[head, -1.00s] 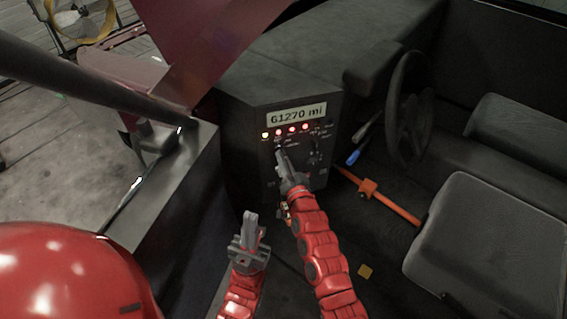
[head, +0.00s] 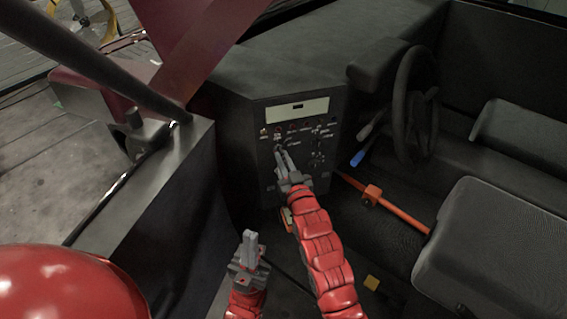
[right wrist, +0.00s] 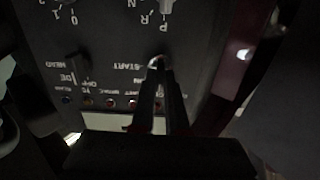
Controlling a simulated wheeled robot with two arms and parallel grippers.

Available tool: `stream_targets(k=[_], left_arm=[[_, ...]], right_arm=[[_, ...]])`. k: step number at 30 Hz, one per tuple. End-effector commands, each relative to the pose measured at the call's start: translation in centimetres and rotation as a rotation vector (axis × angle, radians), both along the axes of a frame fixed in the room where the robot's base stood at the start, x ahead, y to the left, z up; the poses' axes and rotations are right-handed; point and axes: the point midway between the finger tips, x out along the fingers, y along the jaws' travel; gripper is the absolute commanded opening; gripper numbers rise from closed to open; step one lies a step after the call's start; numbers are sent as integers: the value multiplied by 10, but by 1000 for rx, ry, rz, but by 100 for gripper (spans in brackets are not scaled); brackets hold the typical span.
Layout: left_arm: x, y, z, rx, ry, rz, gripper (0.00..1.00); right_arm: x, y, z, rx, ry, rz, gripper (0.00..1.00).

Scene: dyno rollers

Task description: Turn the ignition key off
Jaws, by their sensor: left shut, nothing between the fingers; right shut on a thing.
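The ignition key (right wrist: 157,62) sits in the dark control panel (head: 262,112), beside the printed word START in the right wrist view. My right gripper (head: 281,150) is shut on the key; it also shows in the right wrist view (right wrist: 158,75), its fingertips hiding most of the key. The display (head: 297,110) above it shows no mileage, only a small dark mark. The row of indicator lamps (head: 278,130) is dim. My left gripper (head: 249,238) is shut and empty, lower down and apart from the panel.
A steering wheel (head: 414,103) and a blue-tipped lever (head: 360,157) are right of the panel. An orange lever (head: 400,214) crosses the floor beside the grey seat (head: 485,240). A dark body wall (head: 165,195) stands left of my arms.

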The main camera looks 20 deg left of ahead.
Motion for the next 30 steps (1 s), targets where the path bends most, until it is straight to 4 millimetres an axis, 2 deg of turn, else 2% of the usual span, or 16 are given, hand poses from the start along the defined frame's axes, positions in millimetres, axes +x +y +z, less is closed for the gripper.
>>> stream_targets(k=[17, 18, 22, 30], left_arm=[[0, 0, -3, 0, 0, 0, 0], [0, 0, -3, 0, 0, 0, 0], [0, 0, -3, 0, 0, 0, 0], [0, 0, -3, 0, 0, 0, 0]], right_arm=[[0, 0, -3, -32, -17, 0, 0], [0, 0, -3, -32, -17, 0, 17], [0, 0, -2, -32, -17, 0, 41], [0, 0, -1, -30, -18, 0, 42]])
